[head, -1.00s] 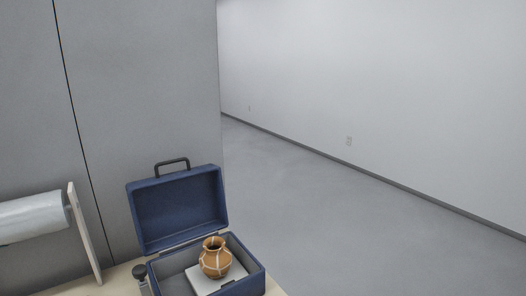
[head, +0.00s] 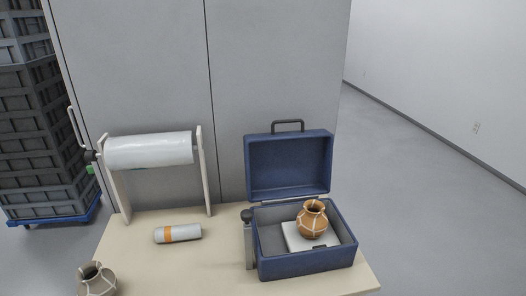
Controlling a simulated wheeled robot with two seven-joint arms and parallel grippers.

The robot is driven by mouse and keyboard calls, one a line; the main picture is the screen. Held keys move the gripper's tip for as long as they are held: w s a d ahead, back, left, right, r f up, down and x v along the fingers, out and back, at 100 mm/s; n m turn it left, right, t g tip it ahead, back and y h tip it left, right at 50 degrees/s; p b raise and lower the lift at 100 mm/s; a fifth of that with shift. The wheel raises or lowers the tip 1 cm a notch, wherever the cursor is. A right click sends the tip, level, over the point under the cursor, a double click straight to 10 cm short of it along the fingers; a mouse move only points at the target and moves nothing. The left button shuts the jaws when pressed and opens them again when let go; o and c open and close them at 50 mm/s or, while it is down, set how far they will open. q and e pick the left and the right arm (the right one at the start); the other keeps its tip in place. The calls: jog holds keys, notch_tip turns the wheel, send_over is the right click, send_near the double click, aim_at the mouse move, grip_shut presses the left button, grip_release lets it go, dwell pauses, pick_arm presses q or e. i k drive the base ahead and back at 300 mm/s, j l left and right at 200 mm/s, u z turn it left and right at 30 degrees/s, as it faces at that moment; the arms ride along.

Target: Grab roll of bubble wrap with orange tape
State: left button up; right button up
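A small whitish roll of bubble wrap with an orange tape band (head: 178,234) lies on its side on the table, in front of the roll stand in the head view. It lies left of the open blue case and touches neither. Neither of my grippers shows in the head view.
The table (head: 210,272) also bears a stand with a large whitish roll (head: 150,149), an open blue case (head: 305,263) holding a mended orange pot (head: 312,222) on a white pad, and another mended pot (head: 97,281) at front left. Stacked grey crates (head: 38,130) stand behind, left.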

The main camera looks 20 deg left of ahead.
aim_at(180, 232)
jog(key=u, duration=1.35)
